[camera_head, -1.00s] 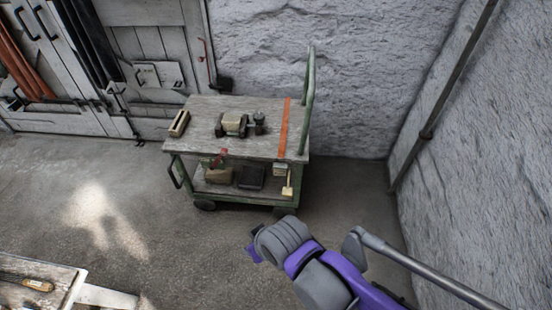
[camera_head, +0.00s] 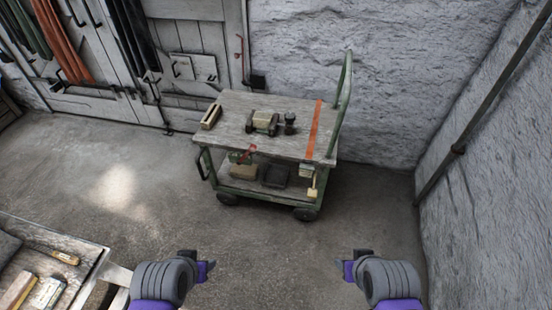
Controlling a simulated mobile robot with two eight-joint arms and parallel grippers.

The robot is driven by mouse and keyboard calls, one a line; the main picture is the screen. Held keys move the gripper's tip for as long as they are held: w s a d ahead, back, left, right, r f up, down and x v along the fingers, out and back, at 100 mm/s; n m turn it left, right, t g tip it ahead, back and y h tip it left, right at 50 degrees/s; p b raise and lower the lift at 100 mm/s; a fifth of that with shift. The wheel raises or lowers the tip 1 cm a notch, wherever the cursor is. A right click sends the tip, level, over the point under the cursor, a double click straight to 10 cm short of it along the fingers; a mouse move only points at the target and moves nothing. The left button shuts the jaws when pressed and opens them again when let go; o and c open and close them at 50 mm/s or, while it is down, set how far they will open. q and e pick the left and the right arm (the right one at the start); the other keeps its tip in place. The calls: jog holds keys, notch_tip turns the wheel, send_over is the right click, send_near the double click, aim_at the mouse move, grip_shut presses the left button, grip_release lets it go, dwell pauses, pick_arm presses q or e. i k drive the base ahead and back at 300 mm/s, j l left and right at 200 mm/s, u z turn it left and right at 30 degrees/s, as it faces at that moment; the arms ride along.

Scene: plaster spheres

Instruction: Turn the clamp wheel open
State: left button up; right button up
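On the top of the green-framed cart (camera_head: 232,136) a pale block sits in a dark clamp-like fixture (camera_head: 263,121), with a small dark part (camera_head: 290,121) to its right. A small red-and-green item (camera_head: 243,155) hangs at the cart's front edge. I cannot tell which of these carries the clamp wheel; they are too small to make out. My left gripper (camera_head: 208,269) is at the lower middle, well short of the cart. My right gripper (camera_head: 346,269) is to its right, also short of the cart. Their fingers are too small to tell whether open.
A wooden bench (camera_head: 88,246) with tools is at the lower left. A slotted wooden piece (camera_head: 211,116) and an orange strip (camera_head: 315,131) lie on the cart top. The cart's green handle (camera_head: 345,95) rises at its right. The floor (camera_head: 270,235) before the cart is clear.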

aim_at(289, 117)
jog(key=i+u, duration=0.3)
jog(key=i, duration=0.4)
jog(key=i+l+u, duration=0.1)
jog(key=i+u, duration=0.2)
jog(key=i, duration=0.4)
